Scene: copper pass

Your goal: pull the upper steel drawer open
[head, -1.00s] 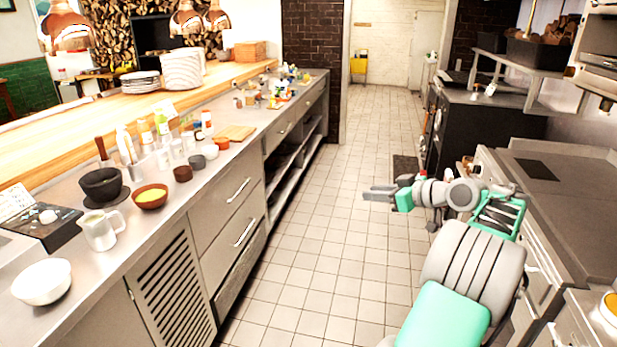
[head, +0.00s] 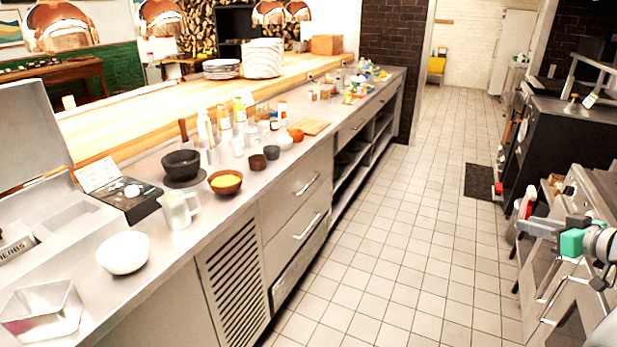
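The upper steel drawer (head: 284,203) is in the front of the left counter, right of the slatted panel. Its bar handle (head: 307,184) shows, and the drawer looks closed. A lower steel drawer (head: 290,245) with its own bar handle sits beneath it and also looks closed. My gripper (head: 528,228) is at the right edge of the head view, across the aisle and well apart from the drawer. It points left; the gap between its fingers is not clear.
The counter top holds a white bowl (head: 123,253), a pitcher (head: 179,210), a brown bowl (head: 225,183) and several bottles. The tiled floor (head: 400,250) between the counters is clear. A range and steel units (head: 570,190) line the right side. A dark mat (head: 478,182) lies further back.

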